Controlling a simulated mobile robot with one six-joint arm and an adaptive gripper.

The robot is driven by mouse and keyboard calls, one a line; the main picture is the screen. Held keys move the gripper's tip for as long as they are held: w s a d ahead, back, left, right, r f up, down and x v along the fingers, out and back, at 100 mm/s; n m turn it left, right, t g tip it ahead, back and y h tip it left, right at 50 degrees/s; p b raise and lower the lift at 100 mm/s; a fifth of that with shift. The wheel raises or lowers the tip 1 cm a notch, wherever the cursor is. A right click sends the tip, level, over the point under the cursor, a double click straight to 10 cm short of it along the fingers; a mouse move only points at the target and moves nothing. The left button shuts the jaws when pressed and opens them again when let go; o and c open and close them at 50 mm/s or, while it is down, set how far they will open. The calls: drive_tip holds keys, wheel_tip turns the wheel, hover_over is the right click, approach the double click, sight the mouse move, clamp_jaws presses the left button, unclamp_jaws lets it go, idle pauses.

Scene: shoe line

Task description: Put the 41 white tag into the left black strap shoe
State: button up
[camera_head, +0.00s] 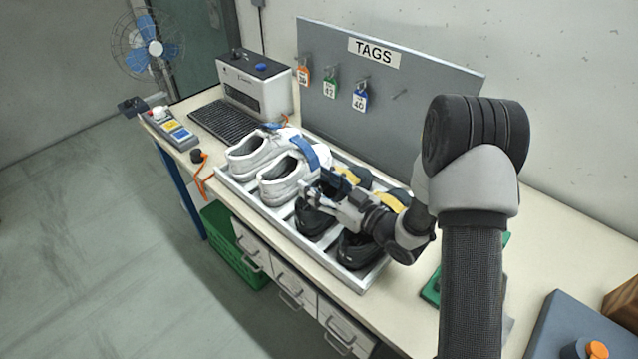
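The right black shoe (358,252) is partly under my wrist. I cannot make out a 41 white tag anywhere; it may be hidden at my gripper.
White shoes (285,180) with a blue strap stand in the tray's left part. The grey TAGS board (430,92) behind holds orange, green and blue tags and one bare hook. A label machine (255,84) is at the back left. A green item (432,288) lies right of the tray.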

drive_tip(key=shift+o, duration=0.8)
wheel_tip(320, 180, up, 10)
idle(0.5)
